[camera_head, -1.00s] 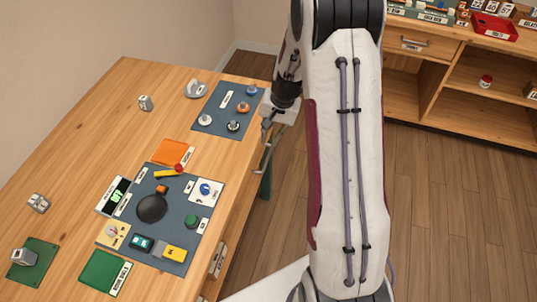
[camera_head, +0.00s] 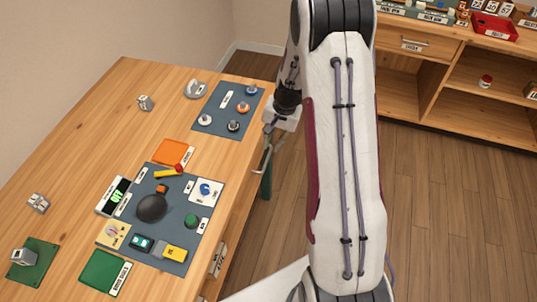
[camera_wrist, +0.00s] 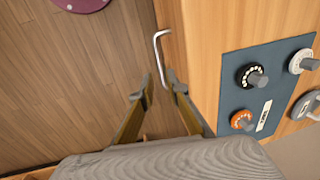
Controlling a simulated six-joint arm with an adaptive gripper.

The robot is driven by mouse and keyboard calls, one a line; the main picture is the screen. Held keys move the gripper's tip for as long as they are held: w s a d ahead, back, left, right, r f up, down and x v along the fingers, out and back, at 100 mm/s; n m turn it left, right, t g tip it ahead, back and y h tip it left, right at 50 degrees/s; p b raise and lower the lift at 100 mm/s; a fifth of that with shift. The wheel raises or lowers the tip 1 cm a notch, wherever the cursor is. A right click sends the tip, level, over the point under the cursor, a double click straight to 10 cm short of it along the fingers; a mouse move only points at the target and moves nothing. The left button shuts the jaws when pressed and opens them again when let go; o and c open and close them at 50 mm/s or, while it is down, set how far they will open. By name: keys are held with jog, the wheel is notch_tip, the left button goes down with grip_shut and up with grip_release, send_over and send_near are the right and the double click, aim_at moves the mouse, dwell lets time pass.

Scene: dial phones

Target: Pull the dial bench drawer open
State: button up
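The dial bench (camera_head: 75,130) is the wooden table at left. A silver bar handle (camera_head: 262,160) stands out from its right side, and it also shows in the wrist view (camera_wrist: 157,50). The drawer front behind the handle is seen too edge-on to tell its outline; no open gap shows. My gripper (camera_head: 268,128) is beside that edge, just beyond the handle in the head view. In the wrist view my gripper (camera_wrist: 159,82) has its fingers apart, and the handle's near end is close to the right fingertip. Contact cannot be told.
A blue mat with several dials (camera_head: 228,108) lies on the bench near my gripper. Another mat (camera_head: 160,222) holds a dark dome and buttons. A wooden cabinet (camera_head: 450,65) with its own drawer stands at back right. Bare floor (camera_head: 430,200) lies right of my arm.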

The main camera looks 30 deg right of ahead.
aim_at(267, 159)
jog(key=shift+w+a+f, duration=0.15)
jog(key=shift+f, duration=1)
jog(key=shift+w+a+f, duration=0.1)
jog(key=shift+a+f, duration=0.1)
jog(key=shift+f, duration=0.95)
jog(key=shift+w+a+f, duration=0.15)
jog(key=shift+f, duration=1)
grip_shut()
